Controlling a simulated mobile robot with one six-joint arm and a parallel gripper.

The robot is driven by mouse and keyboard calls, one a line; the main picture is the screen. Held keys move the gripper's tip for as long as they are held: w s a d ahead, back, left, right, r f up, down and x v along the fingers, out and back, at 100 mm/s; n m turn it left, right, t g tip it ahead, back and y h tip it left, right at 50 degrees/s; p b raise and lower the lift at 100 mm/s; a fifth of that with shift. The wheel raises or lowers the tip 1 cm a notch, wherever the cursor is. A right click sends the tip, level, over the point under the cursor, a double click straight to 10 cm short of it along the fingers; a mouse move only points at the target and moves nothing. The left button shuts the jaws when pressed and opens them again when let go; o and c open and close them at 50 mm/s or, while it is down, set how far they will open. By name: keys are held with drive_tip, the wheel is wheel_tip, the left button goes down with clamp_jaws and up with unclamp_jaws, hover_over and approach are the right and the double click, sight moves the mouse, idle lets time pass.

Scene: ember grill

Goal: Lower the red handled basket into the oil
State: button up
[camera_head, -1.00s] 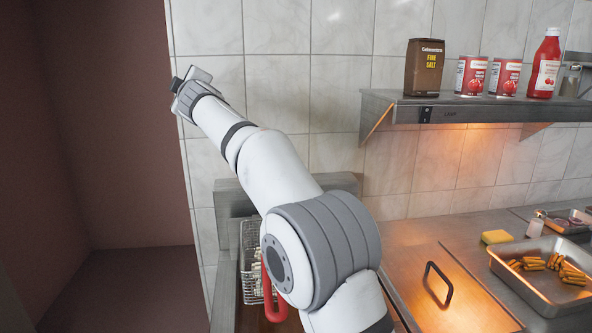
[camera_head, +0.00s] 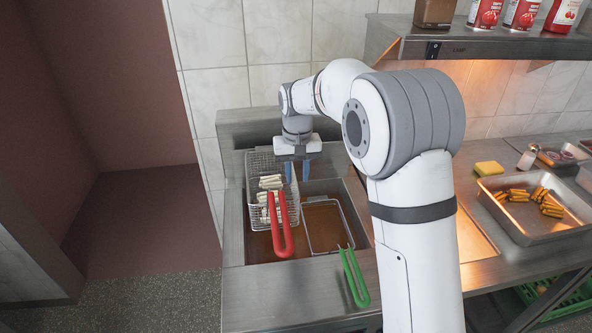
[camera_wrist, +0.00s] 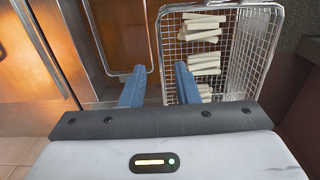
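The red handled basket (camera_head: 259,163) is a wire mesh basket holding pale sticks of food (camera_head: 270,183). It sits raised at the back left of the fryer, its red handle (camera_head: 280,225) sloping toward the front. The brown oil (camera_head: 262,247) shows below it. My gripper (camera_head: 297,172) points down at the basket's right rim, its blue fingers apart. In the wrist view, the near basket rim (camera_wrist: 163,50) lies between the two fingers, one finger over the basket's inside. Whether they touch the rim is not clear. The red handle is out of the wrist view.
A second basket (camera_head: 346,226) with a green handle (camera_head: 354,277) sits in the right fryer well. A steel tray of fried sticks (camera_head: 497,204), a yellow sponge (camera_head: 489,168) and a shaker (camera_head: 526,157) stand to the right. A shelf (camera_head: 500,46) overhangs the back right.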

sight(297, 194)
wheel_tip(297, 194, down, 8)
drive_tip(key=shift+r+p, duration=0.15)
drive_tip(key=shift+p, duration=0.45)
clamp_jaws()
unclamp_jaws()
idle(0.3)
drive_tip(key=shift+r, duration=0.1)
